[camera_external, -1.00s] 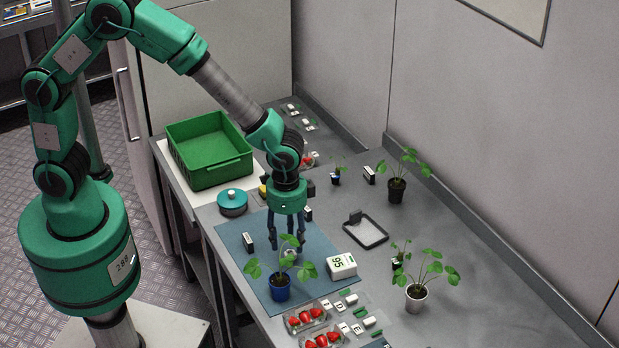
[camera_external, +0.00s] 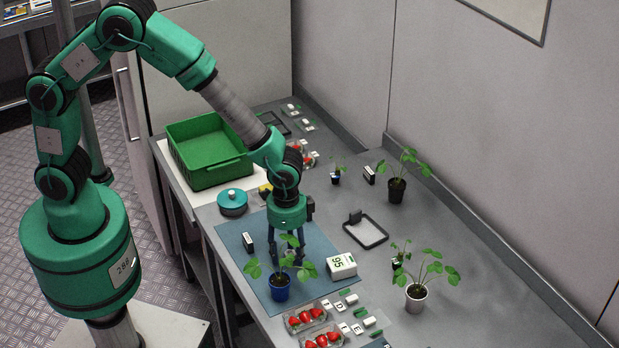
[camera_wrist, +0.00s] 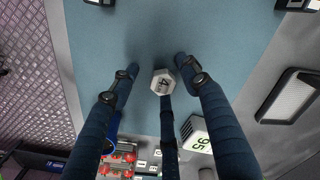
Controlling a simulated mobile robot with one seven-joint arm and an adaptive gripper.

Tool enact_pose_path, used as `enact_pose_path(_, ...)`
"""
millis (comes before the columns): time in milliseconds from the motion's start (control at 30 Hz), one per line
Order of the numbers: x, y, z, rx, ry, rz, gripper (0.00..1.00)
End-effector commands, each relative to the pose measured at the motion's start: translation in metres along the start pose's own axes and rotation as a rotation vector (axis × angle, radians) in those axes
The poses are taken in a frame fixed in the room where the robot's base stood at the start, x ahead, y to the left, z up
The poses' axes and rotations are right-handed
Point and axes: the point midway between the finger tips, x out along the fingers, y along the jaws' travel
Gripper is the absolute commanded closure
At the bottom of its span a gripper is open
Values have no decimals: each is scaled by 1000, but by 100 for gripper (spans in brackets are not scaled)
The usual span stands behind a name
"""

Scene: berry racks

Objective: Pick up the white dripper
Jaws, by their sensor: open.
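In the external view the dripper is hidden behind my fingers and the leaves of a potted plant.
The plant in a blue pot (camera_external: 280,288) stands close in front of my gripper. A white block marked 95 (camera_external: 341,265) sits to the right, a black-framed tray (camera_external: 366,232) beyond it. Strawberry punnets (camera_external: 306,319) lie at the front; a green crate (camera_external: 222,176) stands behind.

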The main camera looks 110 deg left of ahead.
Motion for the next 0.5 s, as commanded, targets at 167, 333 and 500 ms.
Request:
enact_pose_path(167, 0, 0, 0, 0, 0, 0, 66)
enact_pose_path(333, 0, 0, 0, 0, 0, 0, 86)
enact_pose_path(500, 0, 0, 0, 0, 0, 0, 87)
